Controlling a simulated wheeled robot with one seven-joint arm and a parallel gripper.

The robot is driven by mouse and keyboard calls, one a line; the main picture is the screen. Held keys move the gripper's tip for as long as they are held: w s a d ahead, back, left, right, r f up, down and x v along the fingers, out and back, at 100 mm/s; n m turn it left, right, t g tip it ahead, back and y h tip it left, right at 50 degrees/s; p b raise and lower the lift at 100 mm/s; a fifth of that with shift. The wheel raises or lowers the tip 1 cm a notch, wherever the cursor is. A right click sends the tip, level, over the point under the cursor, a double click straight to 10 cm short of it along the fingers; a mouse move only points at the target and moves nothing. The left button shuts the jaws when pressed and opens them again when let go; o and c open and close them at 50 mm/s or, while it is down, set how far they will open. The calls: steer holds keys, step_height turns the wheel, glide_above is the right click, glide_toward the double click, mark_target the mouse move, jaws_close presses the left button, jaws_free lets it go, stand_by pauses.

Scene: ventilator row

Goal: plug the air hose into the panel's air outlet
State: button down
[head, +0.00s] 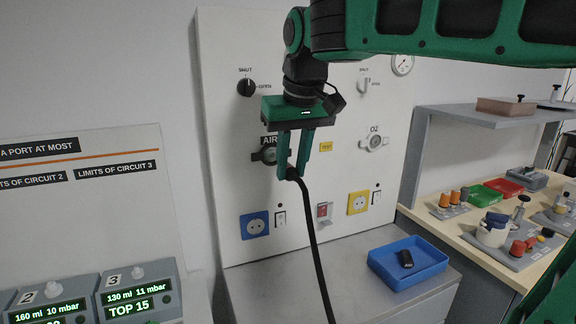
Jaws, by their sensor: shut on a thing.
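The white wall panel (228,150) carries a dark round air outlet (262,156) under a label reading AIR. My green gripper (292,174) points down in front of the panel, just right of this outlet, and hides its right part. It is shut on the end of the black air hose (313,230). The hose hangs from the fingertips and runs down past the counter's edge. The fingers cover most of the hose's end. I cannot tell how far the hose end is from the panel, or whether it touches it.
A pale O2 outlet (373,143) is to the right. A blue socket (254,225) and a yellow socket (358,203) sit lower. A blue tray (408,268) with a dark object stands on the grey counter (275,290). Ventilator units (140,290) stand at lower left.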

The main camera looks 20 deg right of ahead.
steer(key=w, duration=0.5)
steer(key=shift+d, duration=0.1)
stand_by(0.4)
steer(key=shift+w+r, duration=0.1)
steer(key=shift+w, duration=1.3)
stand_by(1.5)
steer(key=c, duration=1.4)
jaws_free()
steer(key=shift+w, duration=0.1)
steer(key=v, duration=1)
steer(key=shift+r, duration=0.25)
